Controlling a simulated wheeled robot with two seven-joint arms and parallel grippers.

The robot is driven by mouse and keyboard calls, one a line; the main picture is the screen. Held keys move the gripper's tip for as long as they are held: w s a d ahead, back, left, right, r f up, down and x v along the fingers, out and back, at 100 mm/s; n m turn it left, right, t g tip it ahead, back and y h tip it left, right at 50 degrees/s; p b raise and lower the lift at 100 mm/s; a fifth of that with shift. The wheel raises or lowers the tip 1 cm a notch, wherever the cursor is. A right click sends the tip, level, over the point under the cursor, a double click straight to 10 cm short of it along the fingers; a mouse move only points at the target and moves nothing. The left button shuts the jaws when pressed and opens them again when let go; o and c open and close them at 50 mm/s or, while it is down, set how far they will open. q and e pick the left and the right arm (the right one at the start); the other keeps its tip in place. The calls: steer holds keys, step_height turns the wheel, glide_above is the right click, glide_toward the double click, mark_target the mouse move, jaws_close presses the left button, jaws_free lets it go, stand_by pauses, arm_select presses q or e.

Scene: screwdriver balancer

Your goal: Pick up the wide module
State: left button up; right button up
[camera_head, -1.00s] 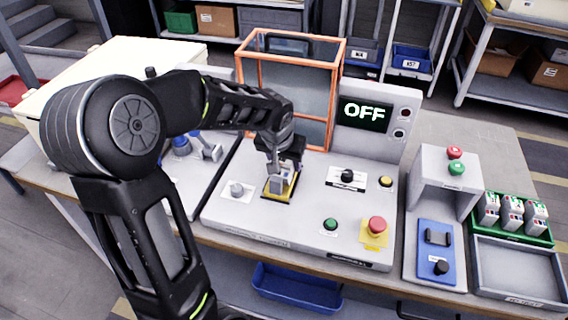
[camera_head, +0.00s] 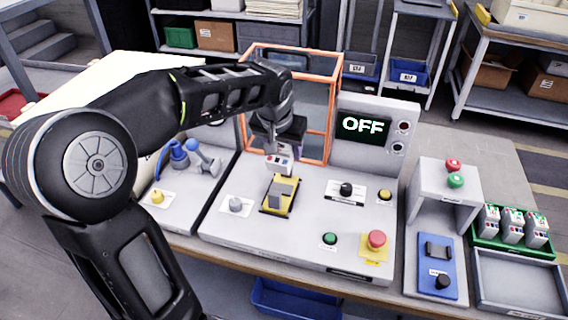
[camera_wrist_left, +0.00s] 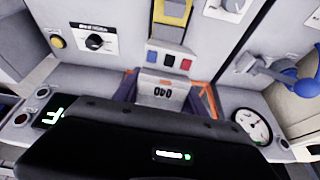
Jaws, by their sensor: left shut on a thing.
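A light grey module (camera_head: 280,164) with small coloured squares on its side hangs below my left gripper (camera_head: 279,150), which is shut on it. It is raised above the yellow-and-black fixture (camera_head: 281,196) on the grey test station. In the left wrist view the module (camera_wrist_left: 160,92) reads "040" and has blue, black and red squares along one end. The yellow fixture (camera_wrist_left: 172,12) shows beyond it in that view. The left gripper's fingers (camera_wrist_left: 161,87) flank the module there. My right gripper is not in view.
An orange-framed guard (camera_head: 290,52) stands close behind the gripper. The station's screen (camera_head: 363,125) reads OFF. A red button (camera_head: 376,240) and several knobs surround the fixture. A green tray (camera_head: 512,243) of modules and an empty grey tray (camera_head: 520,285) lie at right.

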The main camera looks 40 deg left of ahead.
arm_select(q)
steer(key=shift+r, duration=0.6)
steer(key=shift+s+a+g+p, duration=0.1)
steer(key=shift+a+g+p, duration=0.15)
steer(key=shift+p, duration=0.2)
steer(key=f+p, duration=0.1)
steer(key=f+g+p, duration=0.1)
steer(key=p, duration=0.1)
steer(key=f+p, duration=0.1)
steer(key=p, duration=0.1)
steer(key=shift+s+a+f+g+h, duration=0.1)
steer(key=shift+a+f+g+h, duration=0.2)
steer(key=shift+a+g, duration=0.1)
steer(key=f, duration=0.2)
steer(key=f+p, duration=0.1)
steer(key=shift+w+d+n+g, duration=0.2)
steer(key=shift+d+n+g, duration=0.1)
steer(key=shift+d+g, duration=0.1)
steer(key=shift+s+g+h, duration=0.1)
steer(key=shift+g+h, duration=0.2)
steer(key=shift+g, duration=0.15)
